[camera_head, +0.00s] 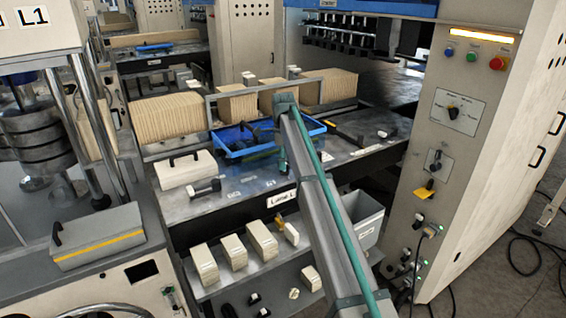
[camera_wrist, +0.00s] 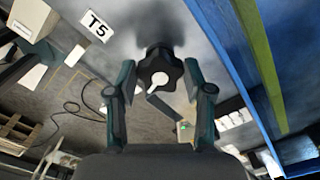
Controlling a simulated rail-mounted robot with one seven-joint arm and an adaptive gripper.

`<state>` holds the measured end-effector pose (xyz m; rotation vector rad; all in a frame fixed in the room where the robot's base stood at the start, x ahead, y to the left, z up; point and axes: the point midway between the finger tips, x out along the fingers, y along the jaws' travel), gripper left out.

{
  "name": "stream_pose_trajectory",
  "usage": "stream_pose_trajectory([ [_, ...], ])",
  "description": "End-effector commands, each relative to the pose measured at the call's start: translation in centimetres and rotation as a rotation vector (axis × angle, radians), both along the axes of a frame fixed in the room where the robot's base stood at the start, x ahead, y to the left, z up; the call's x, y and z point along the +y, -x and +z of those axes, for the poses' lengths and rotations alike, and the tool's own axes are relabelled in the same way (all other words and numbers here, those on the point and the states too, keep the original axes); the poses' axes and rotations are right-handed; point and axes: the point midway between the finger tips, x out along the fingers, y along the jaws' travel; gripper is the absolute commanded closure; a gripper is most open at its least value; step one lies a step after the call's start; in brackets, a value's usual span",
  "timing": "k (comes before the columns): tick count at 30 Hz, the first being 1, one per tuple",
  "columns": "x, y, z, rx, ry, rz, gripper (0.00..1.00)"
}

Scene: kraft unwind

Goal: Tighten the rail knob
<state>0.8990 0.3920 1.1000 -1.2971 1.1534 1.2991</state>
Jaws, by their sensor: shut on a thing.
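The dark lobed knob (camera_wrist: 158,74) with a white pointer mark sits at the centre of the wrist view, in front of a grey surface. My gripper (camera_wrist: 161,80) has one finger on each side of it and is shut on it. In the head view my arm reaches up and away over the bench.
In the wrist view, a label reading T5 (camera_wrist: 97,23) is left of the knob, and a blue panel (camera_wrist: 222,45) runs close by on the right. In the head view, a blue tray (camera_head: 231,151) and stacked brown sheets (camera_head: 170,120) lie near my arm.

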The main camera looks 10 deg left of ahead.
Motion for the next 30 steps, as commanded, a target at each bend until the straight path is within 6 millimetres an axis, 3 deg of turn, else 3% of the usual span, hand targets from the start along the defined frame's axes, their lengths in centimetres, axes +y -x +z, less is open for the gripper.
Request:
stream_pose_trajectory([
  [12, 0.2, -0.58, 0.61, -0.011, -0.007, -0.234, 0.84],
  [30, 0.19, -0.6, 0.63, -0.011, -0.006, -0.276, 0.84],
])
